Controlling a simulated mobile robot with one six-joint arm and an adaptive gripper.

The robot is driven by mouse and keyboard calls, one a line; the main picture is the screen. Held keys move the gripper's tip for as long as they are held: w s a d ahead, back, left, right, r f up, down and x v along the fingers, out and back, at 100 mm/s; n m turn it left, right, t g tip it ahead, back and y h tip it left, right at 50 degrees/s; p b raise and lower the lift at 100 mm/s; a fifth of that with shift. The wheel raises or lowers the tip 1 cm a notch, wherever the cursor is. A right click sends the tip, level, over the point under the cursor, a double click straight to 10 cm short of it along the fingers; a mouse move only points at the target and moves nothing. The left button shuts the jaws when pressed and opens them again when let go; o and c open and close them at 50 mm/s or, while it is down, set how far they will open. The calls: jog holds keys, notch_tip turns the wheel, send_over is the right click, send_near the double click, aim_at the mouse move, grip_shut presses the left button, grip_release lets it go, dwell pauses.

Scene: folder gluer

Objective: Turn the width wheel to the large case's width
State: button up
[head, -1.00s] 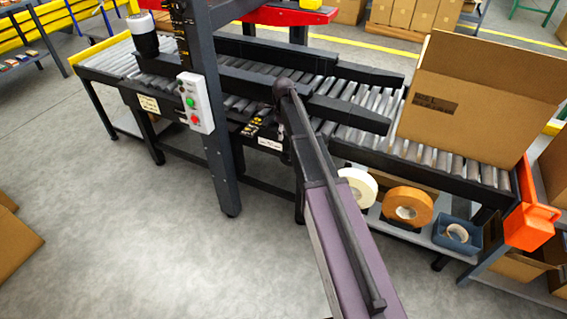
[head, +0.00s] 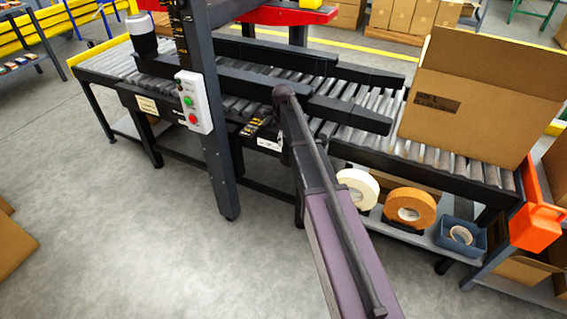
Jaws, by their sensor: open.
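A large open cardboard case (head: 485,105) stands on the rollers at the right end of the conveyor. Two long dark guide rails lie over the rollers, the far one (head: 275,52) and the near one (head: 345,113). A yellow-marked strip (head: 258,126) and a white label (head: 268,143) are on the conveyor's near side. I cannot make out the width wheel; my arm covers part of the near side beside the strip. My arm rises from the bottom to a dark joint over the near rail. My gripper cannot be made out.
A dark post (head: 208,120) carries a control box (head: 193,102) with green and red buttons. A pale cylinder (head: 143,38) stands at the conveyor's left. Below the rollers are tape rolls (head: 410,207) and a blue bin (head: 460,236). The floor (head: 130,250) in front is clear.

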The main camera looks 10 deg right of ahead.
aim_at(283, 159)
jog(key=shift+f+b, duration=5.1)
jog(key=shift+f, duration=0.3)
grip_shut()
